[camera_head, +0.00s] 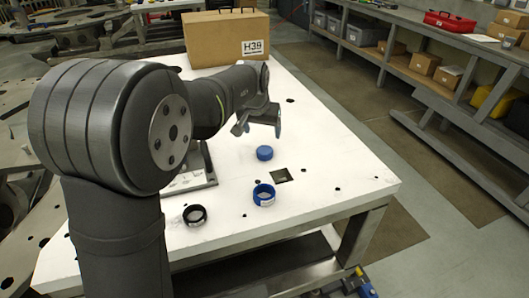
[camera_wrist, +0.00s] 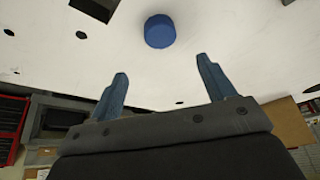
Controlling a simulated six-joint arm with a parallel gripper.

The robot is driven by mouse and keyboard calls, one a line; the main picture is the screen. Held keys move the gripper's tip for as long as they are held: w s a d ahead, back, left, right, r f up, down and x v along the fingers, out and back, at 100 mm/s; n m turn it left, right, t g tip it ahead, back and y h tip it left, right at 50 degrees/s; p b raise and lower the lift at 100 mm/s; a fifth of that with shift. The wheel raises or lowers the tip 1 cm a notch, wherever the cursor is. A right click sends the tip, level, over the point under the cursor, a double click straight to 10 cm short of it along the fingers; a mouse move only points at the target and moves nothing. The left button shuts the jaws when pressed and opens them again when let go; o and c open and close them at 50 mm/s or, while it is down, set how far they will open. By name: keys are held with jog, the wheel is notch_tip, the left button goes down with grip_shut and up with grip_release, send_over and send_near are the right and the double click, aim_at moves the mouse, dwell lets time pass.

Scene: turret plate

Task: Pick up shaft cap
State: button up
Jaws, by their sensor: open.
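The shaft cap appears to be the small solid blue disc (camera_head: 265,153) lying on the white table top, near its middle; the wrist view also shows this blue cap (camera_wrist: 160,31) beyond my fingertips. My gripper (camera_head: 264,125) is above the table and behind the cap in the head view, apart from it. In the wrist view its two blue-grey fingers (camera_wrist: 163,68) are spread, with nothing between them. The cap lies ahead of the gap between the fingers, roughly centred.
A blue ring (camera_head: 264,195) and a black ring (camera_head: 195,215) stand nearer the table's front edge. A cardboard box (camera_head: 226,38) marked H39 stands at the back. The white table (camera_head: 340,180) is clear on the right.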

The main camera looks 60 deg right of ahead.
send_over(265, 150)
jog(key=a, duration=0.2)
notch_tip(265, 150, down, 5)
jog(key=shift+s+d+r, duration=0.1)
jog(key=shift+s, duration=0.05)
jog(key=shift+a+x, duration=0.15)
jog(key=shift+x, duration=1.2)
jog(key=shift+a+x, duration=0.15)
jog(key=shift+x, duration=1.25)
jog(key=shift+c, duration=0.2)
jog(key=c, duration=1)
